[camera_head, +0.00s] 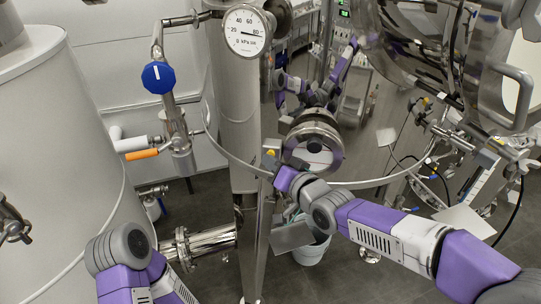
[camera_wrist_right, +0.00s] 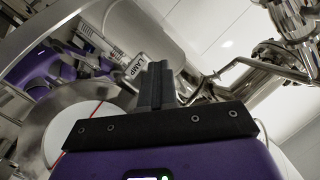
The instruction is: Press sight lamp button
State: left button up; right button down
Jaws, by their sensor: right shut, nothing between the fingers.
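The sight lamp (camera_head: 270,158) is a small grey box with a yellow spot, beside the round sight glass (camera_head: 315,150) on the shiny tank. In the right wrist view a grey housing marked LAMP (camera_wrist_right: 133,68) shows just beyond the fingers. My right gripper (camera_wrist_right: 157,85) is shut and empty, its dark fingers together. In the head view its purple body (camera_head: 286,179) is just below and right of the lamp box; its fingertips are hard to make out. I cannot tell whether they touch the button. My left arm is at the lower left, its gripper out of view.
A steel column with a pressure gauge (camera_head: 246,30) stands left of the lamp. A blue-knobbed valve (camera_head: 158,77) and an orange handle (camera_head: 141,154) are further left. A white bucket (camera_head: 311,251) stands below. The polished tank reflects my arms.

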jog(key=shift+d, duration=0.1)
jog(key=s+a+b, duration=0.1)
jog(key=s+b, duration=0.3)
jog(key=s, duration=0.2)
jog(key=shift+a, duration=0.2)
dwell(0.4)
